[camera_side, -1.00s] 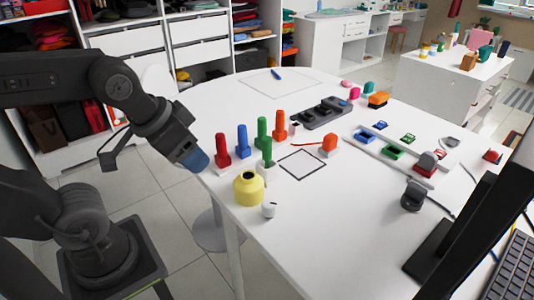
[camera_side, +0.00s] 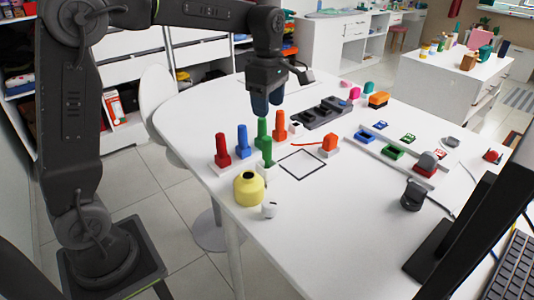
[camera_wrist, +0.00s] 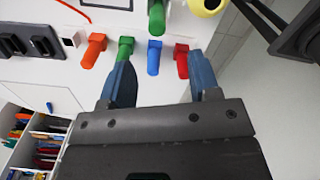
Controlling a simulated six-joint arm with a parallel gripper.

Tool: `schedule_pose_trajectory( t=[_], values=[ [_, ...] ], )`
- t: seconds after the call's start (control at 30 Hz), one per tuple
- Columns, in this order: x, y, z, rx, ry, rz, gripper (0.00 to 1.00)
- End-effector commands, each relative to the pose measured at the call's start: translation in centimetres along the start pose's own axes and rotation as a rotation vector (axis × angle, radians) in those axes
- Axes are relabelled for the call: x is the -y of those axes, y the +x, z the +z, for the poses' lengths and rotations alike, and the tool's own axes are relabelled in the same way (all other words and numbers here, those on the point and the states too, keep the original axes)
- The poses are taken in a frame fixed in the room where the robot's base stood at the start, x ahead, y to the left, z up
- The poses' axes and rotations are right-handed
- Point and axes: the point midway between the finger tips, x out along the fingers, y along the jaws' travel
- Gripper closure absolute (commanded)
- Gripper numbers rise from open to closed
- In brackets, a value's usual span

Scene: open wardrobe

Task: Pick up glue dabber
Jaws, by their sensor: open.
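No thing is plainly marked as the glue dabber. The candidates I see are upright, knobbed handles in a row: red (camera_side: 222,152), blue (camera_side: 242,142), green (camera_side: 262,129) and orange (camera_side: 280,126). Another green handle (camera_side: 267,151) stands in front, in a pale base near a yellow pot (camera_side: 249,190). My gripper (camera_side: 267,107) is open and empty, pointing down above the row's back half. In the wrist view, the blue handle (camera_wrist: 154,58) shows between the blue fingertips (camera_wrist: 162,75). The left finger partly overlaps the row's green handle (camera_wrist: 125,48); the red handle (camera_wrist: 181,62) is by the right finger.
A small white container (camera_side: 269,210) stands by the yellow pot, near the table's left edge. A dark square outline (camera_side: 302,165) lies right of the handles. A dark tray (camera_side: 320,113) lies behind. A monitor (camera_side: 480,200) rises at right. The front table area is clear.

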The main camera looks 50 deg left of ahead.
Motion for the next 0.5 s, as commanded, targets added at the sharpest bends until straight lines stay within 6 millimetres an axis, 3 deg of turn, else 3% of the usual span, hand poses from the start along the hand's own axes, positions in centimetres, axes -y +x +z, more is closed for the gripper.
schedule_pose_trajectory(
  t=[0.17, 0.5],
  values=[
    [-0.7, 1.5, -0.1, -0.004, -0.063, -0.017, 0.44],
    [-0.5, 7.6, -0.1, -0.004, -0.059, -0.015, 0.44]
  ],
)
